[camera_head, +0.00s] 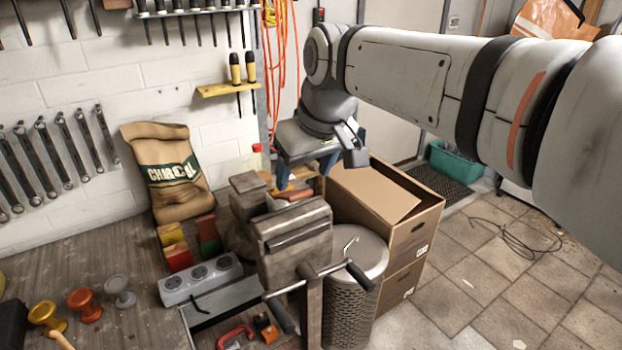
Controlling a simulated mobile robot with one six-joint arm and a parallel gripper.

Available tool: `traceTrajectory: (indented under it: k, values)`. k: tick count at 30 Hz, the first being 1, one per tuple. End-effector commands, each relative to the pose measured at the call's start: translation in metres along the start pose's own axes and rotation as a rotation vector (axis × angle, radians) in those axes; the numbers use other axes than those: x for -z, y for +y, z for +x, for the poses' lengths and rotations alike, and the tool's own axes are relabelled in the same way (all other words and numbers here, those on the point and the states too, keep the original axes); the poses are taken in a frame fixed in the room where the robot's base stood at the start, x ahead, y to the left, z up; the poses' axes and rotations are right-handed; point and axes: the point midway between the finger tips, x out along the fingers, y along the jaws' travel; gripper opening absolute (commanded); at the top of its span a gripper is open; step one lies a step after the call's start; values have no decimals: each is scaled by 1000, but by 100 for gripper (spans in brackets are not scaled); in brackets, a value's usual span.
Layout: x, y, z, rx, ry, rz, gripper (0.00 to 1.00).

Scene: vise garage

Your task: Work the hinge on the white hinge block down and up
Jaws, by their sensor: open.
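My gripper (305,170) points down above the back of the grey bench vise (295,235), near its jaws. Its two blue-grey fingers stand apart. I cannot make out a white hinge block; the space behind the vise and under the gripper is partly hidden. A brown piece (294,195) lies at the vise's top, just below the fingers, and I cannot tell whether they touch.
A cardboard box (400,235) and a perforated metal bin (352,290) stand right of the vise. A white socket strip (200,282), coloured blocks (175,250) and a paper sack (168,175) are on the bench. Tiled floor (490,290) is mostly clear at right.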

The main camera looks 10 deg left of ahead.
Motion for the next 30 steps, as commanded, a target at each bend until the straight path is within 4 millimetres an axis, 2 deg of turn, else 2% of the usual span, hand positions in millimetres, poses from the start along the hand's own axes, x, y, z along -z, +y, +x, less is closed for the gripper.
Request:
traceTrajectory:
  k: [6, 12, 23, 30]
  values:
    - [-1, 0, 37, 0, -4, 2, 65]
    - [-1, 1, 61, -1, -2, 3, 65]
    - [-1, 1, 68, -2, 0, 4, 65]
    - [-1, 1, 67, -2, 0, 4, 47]
